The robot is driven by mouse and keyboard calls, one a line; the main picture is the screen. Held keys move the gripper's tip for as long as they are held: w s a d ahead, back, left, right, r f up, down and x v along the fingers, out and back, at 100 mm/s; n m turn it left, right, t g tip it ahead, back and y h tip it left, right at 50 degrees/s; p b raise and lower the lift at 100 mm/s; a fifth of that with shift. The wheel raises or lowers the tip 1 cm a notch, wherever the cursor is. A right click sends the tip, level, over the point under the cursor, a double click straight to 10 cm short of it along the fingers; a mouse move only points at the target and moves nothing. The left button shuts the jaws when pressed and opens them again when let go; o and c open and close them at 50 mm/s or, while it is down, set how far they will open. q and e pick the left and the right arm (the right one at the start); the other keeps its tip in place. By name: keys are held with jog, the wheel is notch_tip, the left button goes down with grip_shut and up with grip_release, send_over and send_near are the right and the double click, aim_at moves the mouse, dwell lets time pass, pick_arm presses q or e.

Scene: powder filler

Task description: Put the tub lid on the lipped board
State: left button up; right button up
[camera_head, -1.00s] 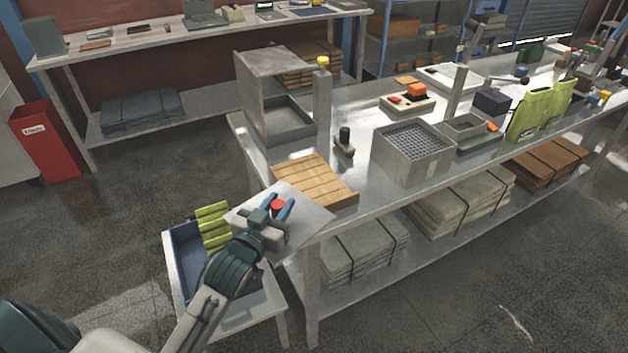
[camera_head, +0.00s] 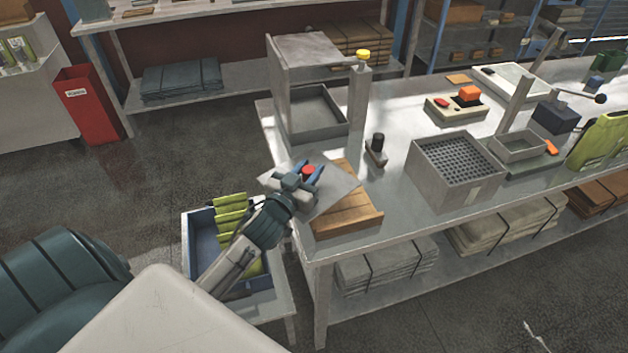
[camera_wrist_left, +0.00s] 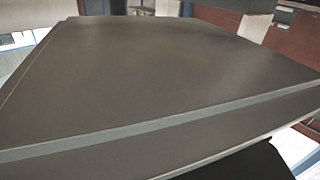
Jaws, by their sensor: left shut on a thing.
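The tub lid (camera_head: 335,192) is a thin grey square plate with a red knob on top. My left gripper (camera_head: 309,171) is shut on this knob, its blue fingertips on either side. In the left wrist view the lid's grey plate (camera_wrist_left: 165,75) fills most of the picture. The lipped board (camera_head: 348,217) is a slatted wooden board with a raised edge, at the near left corner of the metal table. The lid appears over the board's left part and hides it; I cannot tell whether they touch. My right gripper is out of view.
A grey open-fronted cabinet (camera_head: 284,90) with a tray stands behind the board. A small black-knobbed object (camera_head: 376,150) and a grey box with a perforated grid (camera_head: 455,155) stand to the right. A blue bin with yellow-green items (camera_head: 200,240) is below left.

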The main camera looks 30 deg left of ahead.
pick_arm(q)
jog(key=f, duration=0.3)
jog(key=shift+w+f, duration=0.3)
jog(key=shift+f, duration=0.6)
jog(key=shift+f+b, duration=0.15)
jog(key=shift+b, duration=0.25)
jog(key=o, duration=1.1)
jog(key=shift+s, duration=0.1)
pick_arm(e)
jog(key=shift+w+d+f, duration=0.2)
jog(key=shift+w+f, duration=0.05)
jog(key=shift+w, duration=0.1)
